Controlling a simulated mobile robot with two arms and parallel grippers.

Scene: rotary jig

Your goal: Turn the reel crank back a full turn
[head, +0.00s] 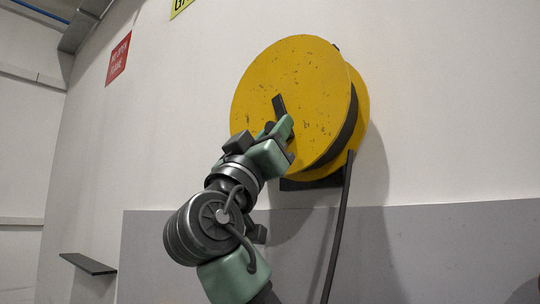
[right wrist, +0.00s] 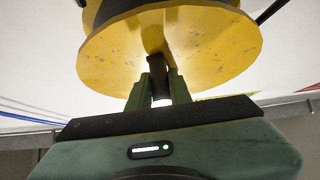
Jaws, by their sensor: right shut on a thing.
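The yellow reel (head: 325,85) is mounted on the white wall, with its round front face towards me. Its dark crank (head: 279,106) shows at the middle of that face, and part of it is hidden behind my right gripper (head: 283,130). In the right wrist view the reel's yellow disc (right wrist: 215,50) fills the upper part. There my right gripper (right wrist: 160,92) has its two green fingers shut on the dark crank (right wrist: 155,68), in front of the disc. My left gripper is not in view.
A black hose (head: 338,225) hangs from the reel's lower right side. A dark bracket (head: 310,182) sits under the reel. A small dark shelf (head: 88,264) juts from the wall at the lower left. A red sign (head: 118,58) is on the wall. The space left of the reel is clear.

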